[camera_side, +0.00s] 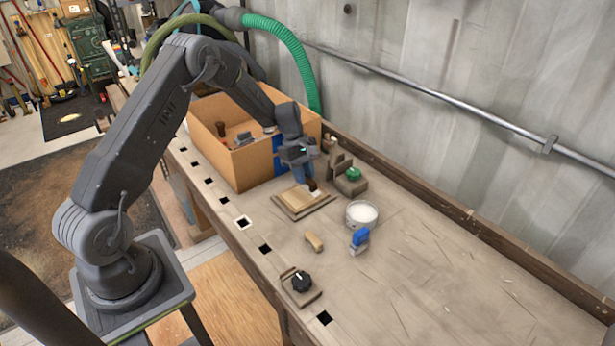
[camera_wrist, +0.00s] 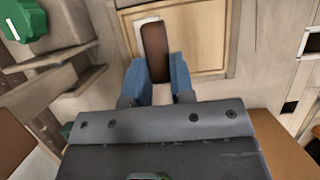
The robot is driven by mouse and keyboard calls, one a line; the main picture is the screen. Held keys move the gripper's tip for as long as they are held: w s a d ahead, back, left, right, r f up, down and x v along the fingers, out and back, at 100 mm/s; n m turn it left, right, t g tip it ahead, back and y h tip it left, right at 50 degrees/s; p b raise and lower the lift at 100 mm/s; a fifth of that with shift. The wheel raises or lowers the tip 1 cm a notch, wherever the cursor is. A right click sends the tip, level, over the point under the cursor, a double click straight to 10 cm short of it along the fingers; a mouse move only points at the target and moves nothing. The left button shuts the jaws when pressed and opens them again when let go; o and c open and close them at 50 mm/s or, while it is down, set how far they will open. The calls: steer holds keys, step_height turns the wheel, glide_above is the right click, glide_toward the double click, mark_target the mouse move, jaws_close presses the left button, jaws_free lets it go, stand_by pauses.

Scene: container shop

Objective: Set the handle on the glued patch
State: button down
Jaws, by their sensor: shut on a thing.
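My gripper (camera_side: 306,180) is shut on a dark brown handle (camera_wrist: 155,52), which sits between its blue fingers in the wrist view. In the side view the gripper points down over the far end of a pale wooden panel (camera_side: 294,200) in a frame on the bench. The panel also shows in the wrist view (camera_wrist: 205,38). A whitish patch (camera_wrist: 137,35) lies on the panel, partly hidden behind the handle. I cannot tell whether the handle touches the patch.
A cardboard box (camera_side: 238,165) with loose items stands behind the panel. A green-knobbed block (camera_side: 352,176) is to its right. A white-filled tub (camera_side: 361,214), a blue-topped item (camera_side: 360,240), a small tan piece (camera_side: 314,242) and a black knob (camera_side: 301,281) stand nearer. The right bench is clear.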

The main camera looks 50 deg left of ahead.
steer(key=shift+w+f, duration=0.55)
steer(key=shift+f, duration=0.2)
steer(key=shift+f, duration=0.1)
steer(key=c, duration=1)
jaws_free()
